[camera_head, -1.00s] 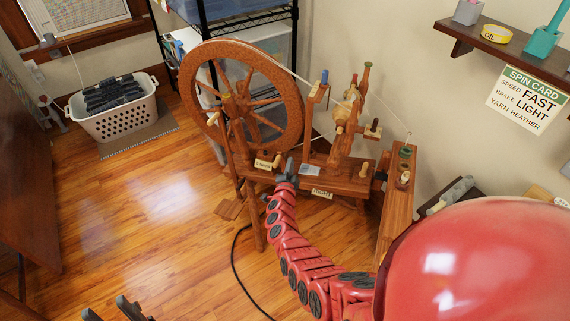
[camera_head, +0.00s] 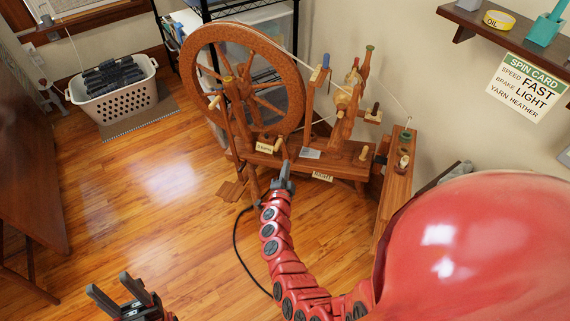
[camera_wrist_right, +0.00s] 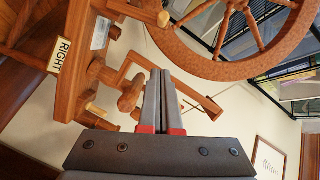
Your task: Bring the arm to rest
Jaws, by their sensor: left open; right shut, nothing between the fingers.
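My right arm is red and segmented and reaches up from the lower right of the head view. Its gripper (camera_head: 284,174) is shut and empty, just in front of the spinning wheel's wooden bench. The shut fingers also show in the right wrist view (camera_wrist_right: 160,100), with the spinning wheel behind them. My left gripper (camera_head: 122,292) is open and empty at the bottom left of the head view, over the floor; only its front end shows. The wooden spinning wheel (camera_head: 187,68) stands against the back wall.
A white basket (camera_head: 118,106) with dark items sits on a mat at the left. A wooden shelf (camera_head: 465,27) and a spin card (camera_head: 528,88) are on the right wall. A black cord (camera_head: 236,248) lies on the floor. The floor at the left middle is clear.

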